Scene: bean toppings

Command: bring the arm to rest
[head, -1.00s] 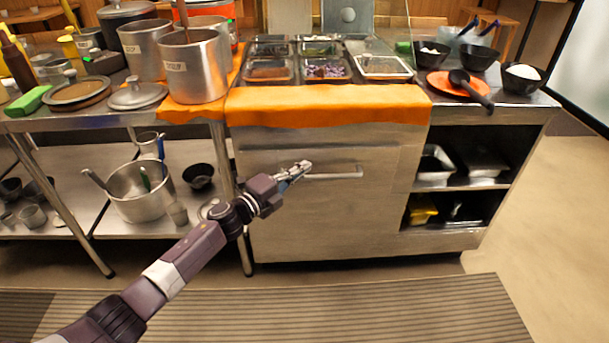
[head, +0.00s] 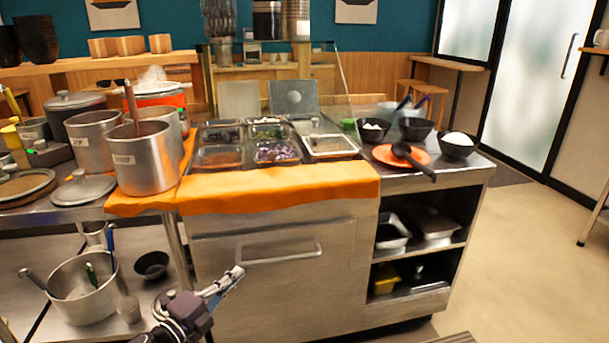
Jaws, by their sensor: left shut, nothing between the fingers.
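My left gripper (head: 226,283) shows at the bottom of the head view, in front of the lower part of the metal counter front (head: 290,285). It is shut and empty. It is below the counter's bar handle (head: 281,255) and apart from it in the picture. Only the end of my left arm shows; the rest is cut off by the lower edge. My right gripper is not in view.
The counter carries topping trays (head: 276,151), an orange cloth (head: 280,188), a black ladle (head: 414,160) on an orange plate (head: 383,154) and black bowls (head: 457,146). Steel pots (head: 146,158) stand left. A large pot (head: 82,290) sits on the lower shelf.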

